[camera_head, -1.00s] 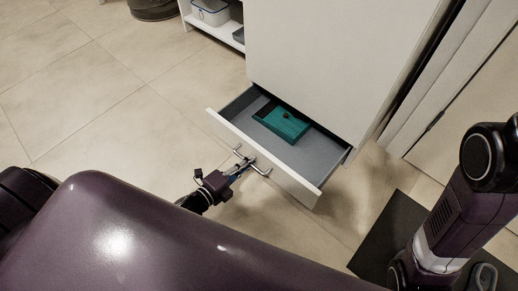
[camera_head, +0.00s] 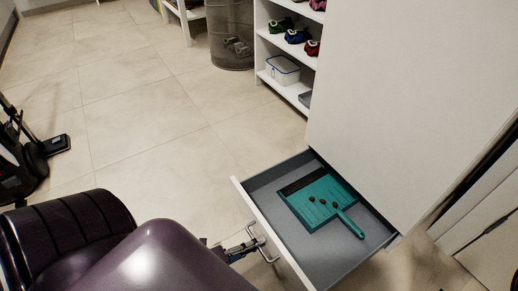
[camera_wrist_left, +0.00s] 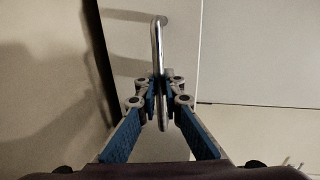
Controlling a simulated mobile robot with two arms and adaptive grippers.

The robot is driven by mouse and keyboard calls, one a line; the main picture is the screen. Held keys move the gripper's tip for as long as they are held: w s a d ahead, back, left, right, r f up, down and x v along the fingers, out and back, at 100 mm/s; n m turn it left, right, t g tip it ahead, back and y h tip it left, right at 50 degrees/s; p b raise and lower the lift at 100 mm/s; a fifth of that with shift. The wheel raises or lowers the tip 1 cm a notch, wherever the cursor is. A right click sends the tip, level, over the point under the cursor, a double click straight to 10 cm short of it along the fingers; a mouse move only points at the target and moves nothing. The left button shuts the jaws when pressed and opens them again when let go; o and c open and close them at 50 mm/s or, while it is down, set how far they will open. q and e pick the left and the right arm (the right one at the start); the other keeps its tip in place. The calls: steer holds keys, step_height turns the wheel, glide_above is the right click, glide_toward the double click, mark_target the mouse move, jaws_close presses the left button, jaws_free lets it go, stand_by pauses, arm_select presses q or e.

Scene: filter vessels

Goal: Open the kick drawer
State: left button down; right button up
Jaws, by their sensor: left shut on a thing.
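The kick drawer (camera_head: 262,222) at the foot of the white cabinet (camera_head: 405,90) stands pulled out, its grey inside showing. A teal dustpan (camera_head: 318,200) with a handle lies in it, with a few small brown bits on it. My left gripper (camera_head: 250,246) is at the drawer front. In the left wrist view my left gripper (camera_wrist_left: 160,95) is shut on the metal bar handle (camera_wrist_left: 158,45), with a finger on each side of it. My right gripper is not in view.
The tiled floor (camera_head: 150,120) to the left is clear. Dark equipment (camera_head: 35,150) stands at the far left.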

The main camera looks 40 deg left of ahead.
arm_select(q)
steer(key=c, duration=2.1)
jaws_free()
steer(key=v, duration=1.2)
